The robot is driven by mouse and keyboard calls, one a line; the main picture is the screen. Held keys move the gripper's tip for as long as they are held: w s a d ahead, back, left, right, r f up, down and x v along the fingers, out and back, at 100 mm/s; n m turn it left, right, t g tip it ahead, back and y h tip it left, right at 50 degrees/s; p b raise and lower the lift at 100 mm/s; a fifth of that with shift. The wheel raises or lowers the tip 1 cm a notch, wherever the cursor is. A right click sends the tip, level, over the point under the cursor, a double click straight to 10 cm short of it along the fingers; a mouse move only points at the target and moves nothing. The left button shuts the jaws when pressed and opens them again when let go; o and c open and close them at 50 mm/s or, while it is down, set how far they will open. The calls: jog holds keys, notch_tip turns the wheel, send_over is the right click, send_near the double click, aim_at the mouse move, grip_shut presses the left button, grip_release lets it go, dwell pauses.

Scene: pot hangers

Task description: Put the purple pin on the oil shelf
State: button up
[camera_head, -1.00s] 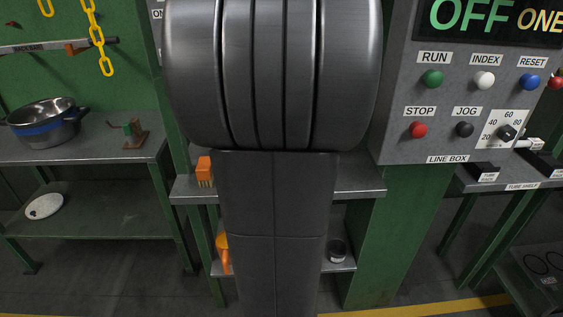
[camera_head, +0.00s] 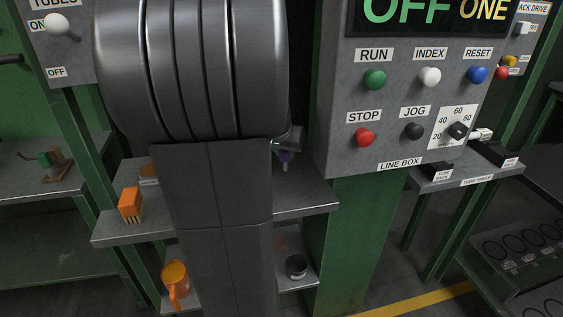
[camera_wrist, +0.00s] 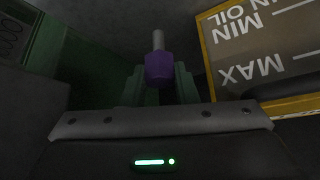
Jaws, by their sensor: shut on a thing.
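The purple pin (camera_wrist: 159,68) has a purple hexagonal head and a thin grey shaft. It sits between the green fingers of my gripper (camera_wrist: 159,88) in the wrist view. In the head view the pin (camera_head: 285,156) shows just right of my arm, with part of my gripper (camera_head: 291,139) above it. They appear over the right part of a grey upper shelf (camera_head: 300,198). My arm hides the shelf's middle.
An orange block (camera_head: 130,204) stands on the upper shelf's left. The line box (camera_head: 400,120) stands close on the right. A yellow-framed oil sign (camera_wrist: 262,60) shows in the wrist view.

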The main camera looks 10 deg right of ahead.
aim_at(284, 159)
jog(key=shift+f, duration=1.55)
jog(key=shift+f+b, duration=0.1)
jog(key=shift+b, duration=0.25)
jog(key=shift+f, duration=0.15)
jog(key=o, duration=1)
jog(key=shift+s+r, duration=0.1)
jog(key=shift+r, duration=0.4)
jog(key=p+v, duration=0.1)
jog(key=v, duration=1)
jog(key=shift+s+a+r+p, duration=0.15)
jog(key=shift+a+p, duration=0.05)
jog(key=shift+p, duration=0.15)
